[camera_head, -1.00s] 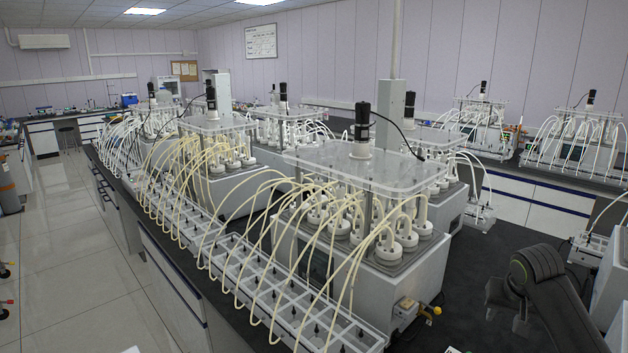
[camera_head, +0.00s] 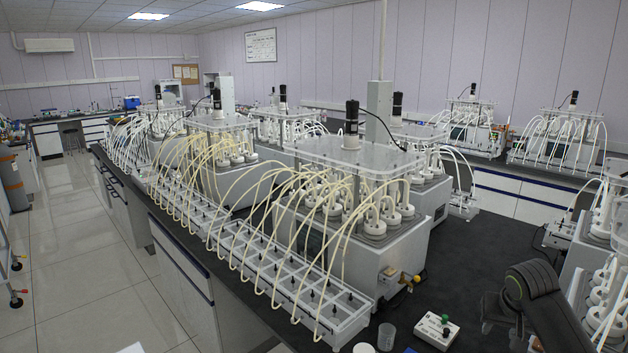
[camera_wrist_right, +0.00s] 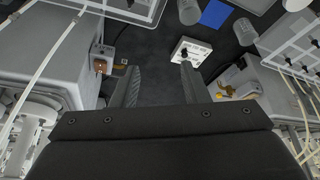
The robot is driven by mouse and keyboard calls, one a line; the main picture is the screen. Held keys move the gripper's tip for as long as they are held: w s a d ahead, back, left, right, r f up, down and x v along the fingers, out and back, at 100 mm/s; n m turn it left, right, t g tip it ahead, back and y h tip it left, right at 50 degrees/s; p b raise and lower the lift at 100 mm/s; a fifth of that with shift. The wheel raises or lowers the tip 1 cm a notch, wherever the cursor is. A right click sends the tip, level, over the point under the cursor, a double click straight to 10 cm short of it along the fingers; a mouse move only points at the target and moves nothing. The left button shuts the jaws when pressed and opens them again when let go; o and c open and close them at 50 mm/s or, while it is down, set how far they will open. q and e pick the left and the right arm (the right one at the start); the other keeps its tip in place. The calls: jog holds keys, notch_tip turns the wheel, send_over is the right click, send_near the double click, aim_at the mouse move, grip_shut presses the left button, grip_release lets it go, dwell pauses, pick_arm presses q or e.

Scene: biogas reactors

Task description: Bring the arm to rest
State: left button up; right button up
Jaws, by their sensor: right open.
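My right arm (camera_head: 548,312) is dark grey and comes in at the lower right of the head view, bent over the black bench. My right gripper (camera_head: 499,312) is at its left end, low over the bench and partly hidden behind the arm. In the right wrist view my right gripper (camera_wrist_right: 160,84) has two dark fingers spread wide apart with nothing between them. Only dark bench top shows between the fingers. My left gripper is not in view.
Another reactor with tubes (camera_head: 600,262) stands close on the right. Bare black bench (camera_head: 460,265) lies between the reactors.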

jog(key=s+a+f+n, duration=0.2)
jog(key=s+a+f, duration=0.2)
jog(key=s+f, duration=0.3)
jog(key=s+a+f+n, duration=0.1)
jog(key=s+a+f, duration=0.3)
jog(key=s+f, duration=0.3)
jog(key=s+a+f+n, duration=0.1)
jog(key=s+a, duration=0.1)
jog(key=s, duration=0.7)
jog(key=s+a, duration=0.3)
jog(key=s, duration=0.7)
notch_tip(320, 180, down, 33)
jog(key=d+g+b, duration=0.2)
jog(key=b, duration=0.5)
pick_arm(q)
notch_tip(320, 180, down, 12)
jog(key=b, duration=0.5)
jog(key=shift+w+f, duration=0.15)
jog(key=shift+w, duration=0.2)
pick_arm(e)
jog(key=s+f, duration=0.7)
jog(key=f, duration=0.3)
jog(key=s+a+f+y, duration=0.1)
jog(key=s+f, duration=0.7)
jog(key=f, duration=0.1)
jog(key=shift+s+a+f+g, duration=0.15)
jog(key=shift+a+f+g, duration=0.15)
jog(key=shift+f+g, duration=0.1)
